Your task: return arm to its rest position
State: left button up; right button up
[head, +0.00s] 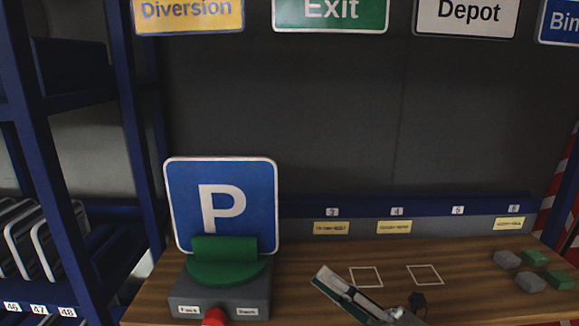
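My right gripper (407,308) shows only in part at the bottom edge, low over the wooden table (300,262). Grey metal and a dark finger-like piece show, but its opening is unclear. A long, narrow white and dark green piece (345,291) lies slanted at its left; I cannot tell whether they touch. My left gripper is not in view. A blue sign with a white P (222,205) stands upright in a green holder (223,268) on a grey labelled base (220,298), apart from my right gripper.
Two white outlined squares (366,277) mark the tabletop. Grey and green blocks (533,257) lie at the right. A blue shelf rack (40,130) stands at the left. Hanging signs, including Exit (330,12), line the top. A red knob (215,317) fronts the base.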

jog(key=d+f+m+t+h, duration=0.2)
jog(key=d+f+m+h, duration=0.15)
jog(key=f+m, duration=0.35)
jog(key=d+f+m+t+h, duration=0.2)
jog(key=f+m+h, duration=0.3)
jog(key=f+m, duration=0.2)
jog(key=d+f+m+t+h, duration=0.2)
jog(key=d+f+m+h, duration=0.1)
jog(key=f+m+h, duration=0.3)
jog(key=s+d+f+m+g+h, duration=0.1)
jog(key=s+f+m, duration=0.4)
jog(key=f, duration=0.6)
jog(key=s+d+f+m+g+h, duration=0.2)
jog(key=s+f+m+g, duration=0.3)
jog(key=s+f, duration=0.5)
jog(key=shift+s+d+f+m+g, duration=0.3)
jog(key=shift+d+f+m, duration=0.15)
jog(key=shift+d, duration=0.3)
jog(key=shift+w+r, duration=0.1)
